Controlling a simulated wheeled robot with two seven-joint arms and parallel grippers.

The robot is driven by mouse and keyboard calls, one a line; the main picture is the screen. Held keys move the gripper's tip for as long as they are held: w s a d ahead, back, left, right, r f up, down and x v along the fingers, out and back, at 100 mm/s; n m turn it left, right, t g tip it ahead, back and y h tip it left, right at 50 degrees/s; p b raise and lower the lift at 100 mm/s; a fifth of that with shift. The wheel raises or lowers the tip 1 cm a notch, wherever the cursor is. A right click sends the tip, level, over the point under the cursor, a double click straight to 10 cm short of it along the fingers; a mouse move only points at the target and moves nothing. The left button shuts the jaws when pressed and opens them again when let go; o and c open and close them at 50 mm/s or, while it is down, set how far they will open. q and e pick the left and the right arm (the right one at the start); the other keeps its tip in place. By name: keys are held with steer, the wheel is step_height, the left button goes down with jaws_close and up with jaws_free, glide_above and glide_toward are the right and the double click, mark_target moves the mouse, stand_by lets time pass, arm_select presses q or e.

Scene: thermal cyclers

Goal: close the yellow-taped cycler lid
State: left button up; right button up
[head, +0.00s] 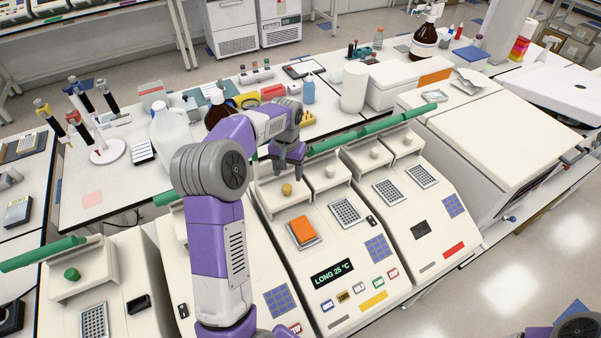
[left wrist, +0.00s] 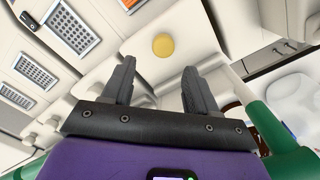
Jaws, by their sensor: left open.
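The cycler with a yellow tape strip (head: 373,301) stands in the middle of the bench, its display reading LONG 25 °C. Its left lid, with a yellow knob (head: 287,189), is raised at the back above an orange plate (head: 302,230) seated in the block. The second lid (head: 330,172) beside it, with a pale knob, is also raised. My left gripper (head: 289,158) is above and behind the yellow knob, open and empty. In the left wrist view the yellow knob (left wrist: 163,45) shows beyond and between the open fingertips, apart from them. My right gripper is out of view.
A red-taped cycler (head: 454,249) stands close on the right, with raised lids. Another cycler with a green knob (head: 72,274) is at the left. Green bars (head: 345,138) run behind the lids. Bottles, including a white jug (head: 170,135), crowd the bench behind.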

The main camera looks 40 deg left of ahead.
mark_target(287, 187)
arm_select(q)
steer(key=f, duration=0.4)
steer(key=s+f, duration=0.1)
steer(key=f, duration=0.1)
steer(key=shift+f, duration=0.4)
jaws_close()
